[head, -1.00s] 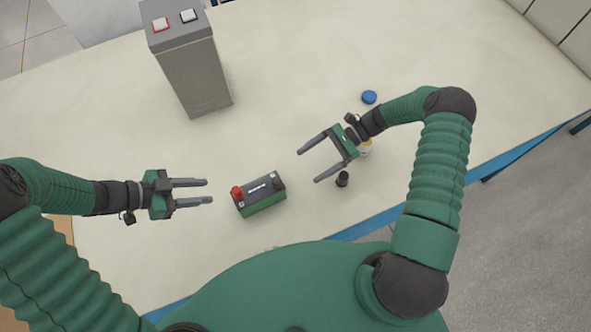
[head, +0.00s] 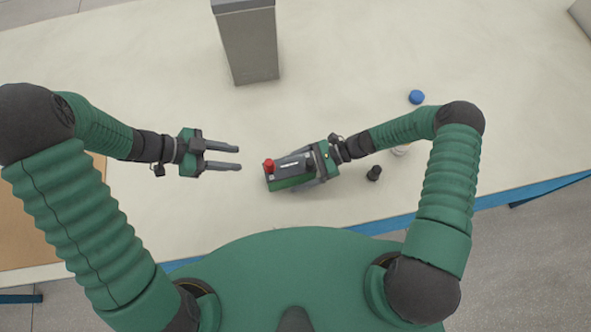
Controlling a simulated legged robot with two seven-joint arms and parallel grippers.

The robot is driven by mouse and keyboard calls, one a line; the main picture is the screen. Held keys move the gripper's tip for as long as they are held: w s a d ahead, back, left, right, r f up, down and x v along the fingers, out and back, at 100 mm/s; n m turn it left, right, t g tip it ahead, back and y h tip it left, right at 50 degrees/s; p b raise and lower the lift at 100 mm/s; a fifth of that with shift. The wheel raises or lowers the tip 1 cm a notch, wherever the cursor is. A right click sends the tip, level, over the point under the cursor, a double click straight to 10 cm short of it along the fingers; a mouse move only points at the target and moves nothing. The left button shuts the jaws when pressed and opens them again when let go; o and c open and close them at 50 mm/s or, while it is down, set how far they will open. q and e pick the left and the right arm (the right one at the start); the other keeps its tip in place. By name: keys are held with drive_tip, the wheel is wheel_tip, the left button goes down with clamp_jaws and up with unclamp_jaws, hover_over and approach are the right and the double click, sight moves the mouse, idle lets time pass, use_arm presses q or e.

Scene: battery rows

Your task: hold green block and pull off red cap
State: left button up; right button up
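The green block (head: 292,183) is a battery-like box with a dark top, lying on the table in the middle of the head view. The red cap (head: 268,166) sits on the left end of its top. My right gripper (head: 291,172) reaches over the block's right end, its fingers along the block's long sides. Whether they press on it is unclear, as the block partly hides them. My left gripper (head: 240,157) is open and empty, its fingertips a short gap to the left of the red cap.
A grey box-shaped post (head: 250,45) stands at the back. A blue disc (head: 416,97), a small black piece (head: 374,173) and a partly hidden white round item (head: 401,150) lie right of the block. The table (head: 340,70) is clear behind the block.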

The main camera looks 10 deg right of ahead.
drive_tip(key=shift+a, duration=0.15)
drive_tip(key=shift+d, duration=0.35)
drive_tip(key=c, duration=0.8)
drive_tip(key=shift+a, duration=0.1)
clamp_jaws()
